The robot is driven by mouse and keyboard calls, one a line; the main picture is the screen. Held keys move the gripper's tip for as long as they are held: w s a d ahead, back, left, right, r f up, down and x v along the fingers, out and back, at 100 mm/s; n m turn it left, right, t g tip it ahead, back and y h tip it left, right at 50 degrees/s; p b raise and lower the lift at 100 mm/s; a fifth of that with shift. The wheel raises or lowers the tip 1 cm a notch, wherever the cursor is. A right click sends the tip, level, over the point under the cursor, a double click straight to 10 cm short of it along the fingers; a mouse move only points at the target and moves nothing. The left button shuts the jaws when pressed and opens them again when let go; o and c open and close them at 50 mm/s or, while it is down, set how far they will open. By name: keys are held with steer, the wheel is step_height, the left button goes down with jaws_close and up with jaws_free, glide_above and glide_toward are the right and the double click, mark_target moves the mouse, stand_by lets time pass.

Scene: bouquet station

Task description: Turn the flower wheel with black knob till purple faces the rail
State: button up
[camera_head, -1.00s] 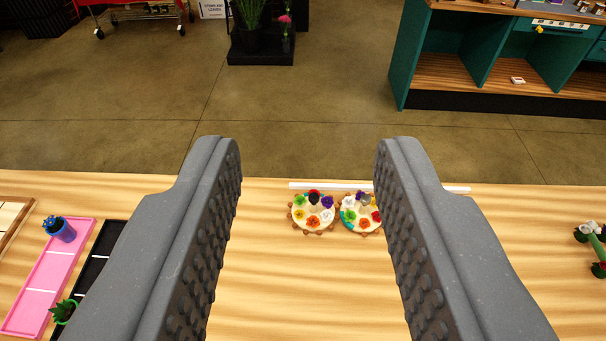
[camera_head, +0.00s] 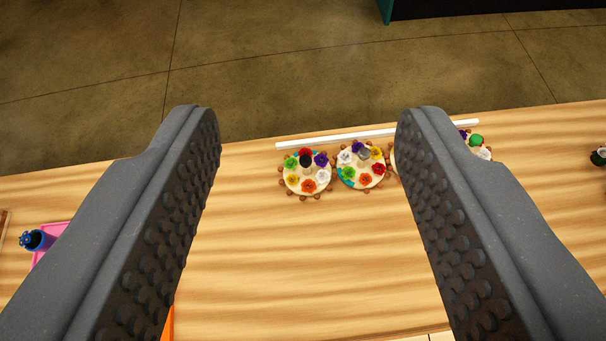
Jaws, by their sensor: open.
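The flower wheel with the black knob (camera_head: 305,161) is a round pale disc with brown pegs around its rim. It lies on the table, left of a second wheel. Its red flower (camera_head: 305,152) is at the back, toward the white rail (camera_head: 340,138). Its purple flower (camera_head: 321,159) is at the back right, just right of the red one. White, orange, yellow and green flowers follow around the disc. My gripper (camera_head: 305,115) is open and empty. Its two fingers frame the wheel from left and right, and the wheel appears beyond them, untouched.
A second flower wheel with a grey knob (camera_head: 363,153) stands close on the right. A third wheel with a green knob (camera_head: 476,140) is partly hidden behind my right finger. A blue pot (camera_head: 37,240) stands on a pink tray at left. The table front is mostly clear.

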steer(key=w+f+m+g+h+p, duration=0.1)
steer(key=w+f+m+g+p, duration=0.15)
steer(key=w+f, duration=0.7)
steer(key=m+g+h+p, duration=0.1)
steer(key=m+g+p, duration=0.35)
steer(key=g, duration=0.35)
glide_above(304, 160)
steer(key=s+a, duration=0.4)
step_height(304, 160, down, 30)
steer(key=shift+t, duration=0.25)
steer(key=p+x, duration=0.1)
steer(key=x, duration=1.2)
steer(key=shift+w+f, duration=0.15)
steer(key=shift+f, duration=0.15)
steer(key=shift+d, duration=0.1)
steer(key=c, duration=1)
